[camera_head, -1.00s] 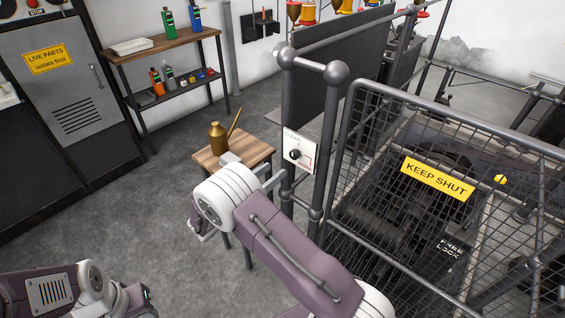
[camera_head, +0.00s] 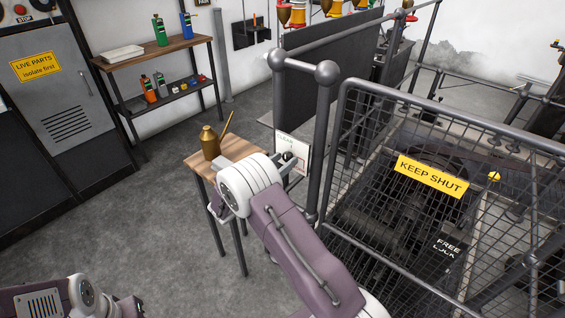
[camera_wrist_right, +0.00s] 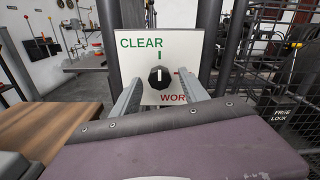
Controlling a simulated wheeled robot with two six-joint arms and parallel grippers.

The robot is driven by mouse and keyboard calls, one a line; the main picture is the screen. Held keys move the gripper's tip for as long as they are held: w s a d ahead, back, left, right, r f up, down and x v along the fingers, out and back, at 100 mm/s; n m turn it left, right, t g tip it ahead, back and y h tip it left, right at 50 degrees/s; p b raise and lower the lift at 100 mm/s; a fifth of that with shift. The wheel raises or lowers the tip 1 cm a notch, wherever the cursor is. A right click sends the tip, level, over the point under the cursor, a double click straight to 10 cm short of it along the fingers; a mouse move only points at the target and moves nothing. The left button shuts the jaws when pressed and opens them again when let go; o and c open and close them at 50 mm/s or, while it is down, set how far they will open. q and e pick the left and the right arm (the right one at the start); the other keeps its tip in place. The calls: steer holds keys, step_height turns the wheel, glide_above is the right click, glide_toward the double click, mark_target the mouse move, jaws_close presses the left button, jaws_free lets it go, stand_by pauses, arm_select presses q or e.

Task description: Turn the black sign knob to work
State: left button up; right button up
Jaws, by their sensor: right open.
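The sign (camera_wrist_right: 190,52) is a white plate on a grey post, with green CLEAR at its top and red lettering, partly hidden, at its lower right. Its round black knob (camera_wrist_right: 159,77) has a white mark pointing up toward the green tick under CLEAR. In the head view the sign (camera_head: 300,146) and knob (camera_head: 288,156) are partly covered by my right gripper (camera_head: 287,167). In the wrist view my right gripper (camera_wrist_right: 160,82) is open, one finger on each side of the knob. I cannot tell whether they touch it. My left gripper's fingers are out of frame.
A small wooden table (camera_head: 232,150) with a brass oil can (camera_head: 210,142) stands left of the sign. A mesh gate (camera_head: 400,220) with a yellow KEEP SHUT plate (camera_head: 432,174) is at the right. A shelf (camera_head: 150,52) and cabinet (camera_head: 60,100) stand behind; the floor between is clear.

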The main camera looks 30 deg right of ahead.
jaws_close()
steer(key=shift+m, duration=0.3)
steer(key=m+b, duration=0.2)
steer(key=m, duration=0.2)
steer(key=shift+f, duration=0.15)
steer(key=m+b, duration=0.3)
steer(key=m, duration=0.1)
steer(key=shift+f, duration=0.1)
steer(key=m+b, duration=0.6)
steer(key=b, duration=0.1)
steer(key=shift+w+m, duration=0.1)
steer(key=shift+m, duration=0.2)
steer(key=shift+a+r+m+b, duration=0.1)
steer(key=shift+r+m+b, duration=0.1)
steer(key=shift+m+b, duration=1.35)
